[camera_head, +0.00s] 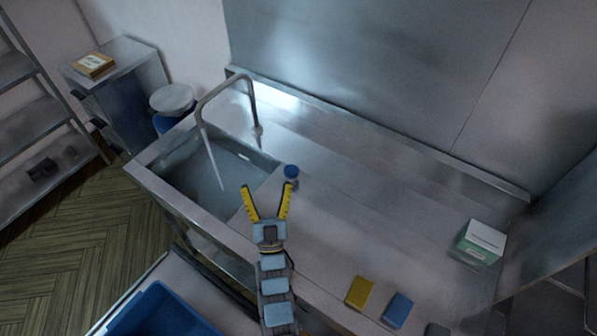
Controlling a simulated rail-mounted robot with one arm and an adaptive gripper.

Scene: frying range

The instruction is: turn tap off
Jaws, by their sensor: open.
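The tap (228,82) is a grey gooseneck that rises behind the sink (170,165) at the counter's left end. A pale stream of water (213,163) runs from its spout into the basin. A small upright part (258,131), perhaps the tap's handle, stands at the foot of the neck. My gripper (268,186) has yellow fingers spread apart with nothing between them. It is over the counter by the sink's right edge, in front of the tap and apart from it. The sink's near right corner is partly hidden by my gripper.
A small blue round object (291,171) sits close by my right fingertip. A yellow block (359,291), a blue block (397,310) and a green-white box (481,243) lie on the steel counter (380,200). A blue crate (160,312) is at the lower left. The counter's middle is clear.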

